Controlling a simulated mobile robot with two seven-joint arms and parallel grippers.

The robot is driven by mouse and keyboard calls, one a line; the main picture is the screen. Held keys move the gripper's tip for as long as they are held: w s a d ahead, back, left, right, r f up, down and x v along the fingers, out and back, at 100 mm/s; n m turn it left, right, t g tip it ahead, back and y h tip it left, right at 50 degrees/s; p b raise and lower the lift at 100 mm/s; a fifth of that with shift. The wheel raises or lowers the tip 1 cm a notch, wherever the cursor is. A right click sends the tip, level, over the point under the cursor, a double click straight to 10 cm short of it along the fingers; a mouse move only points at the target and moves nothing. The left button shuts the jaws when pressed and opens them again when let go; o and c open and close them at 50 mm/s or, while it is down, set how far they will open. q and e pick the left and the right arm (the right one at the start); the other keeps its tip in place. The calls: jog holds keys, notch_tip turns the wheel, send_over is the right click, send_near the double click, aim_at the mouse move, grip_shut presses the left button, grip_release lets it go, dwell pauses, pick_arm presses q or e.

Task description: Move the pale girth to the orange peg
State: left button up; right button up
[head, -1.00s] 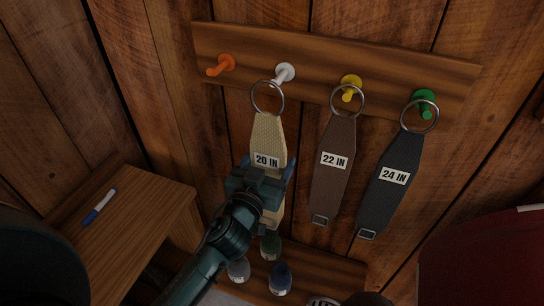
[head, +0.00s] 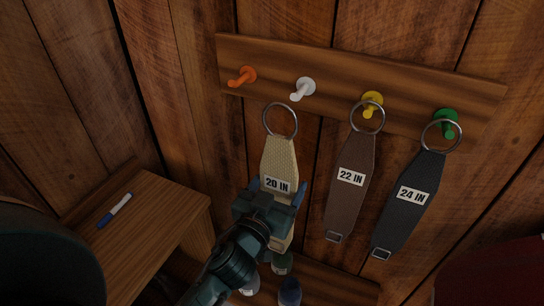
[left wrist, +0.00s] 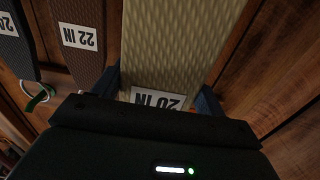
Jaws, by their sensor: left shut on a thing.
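The pale girth (head: 279,155), labelled 20 IN, hangs upright from my left gripper (head: 277,193), which is shut on it just below the label. Its metal ring (head: 269,131) is below and left of the white peg (head: 305,87) and looks clear of it. The orange peg (head: 246,75) is at the left end of the rack, up and left of the ring, and empty. In the left wrist view the pale girth (left wrist: 178,45) runs between the fingers, its label partly hidden. My right gripper is not in view.
The brown 22 IN girth (head: 345,200) hangs on the yellow peg (head: 372,101). The dark 24 IN girth (head: 402,220) hangs on the green peg (head: 447,120). A wooden table (head: 160,215) with a marker (head: 114,211) stands left. Bottles (head: 289,291) stand below.

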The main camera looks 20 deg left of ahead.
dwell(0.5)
pick_arm(q)
jog(key=a+n+y, duration=0.3)
jog(key=a+y, duration=0.2)
jog(key=a, duration=0.8)
jog(key=w, duration=0.3)
jog(key=w+b, duration=0.1)
jog(key=w, duration=0.2)
jog(key=w+f, duration=0.1)
jog(key=w, duration=0.2)
jog(key=shift+w+d, duration=0.1)
jog(key=shift+w, duration=0.3)
jog(key=shift+w+f+b, duration=0.15)
jog(key=shift+w+b, duration=0.15)
jog(key=shift+b, duration=0.15)
dwell(0.4)
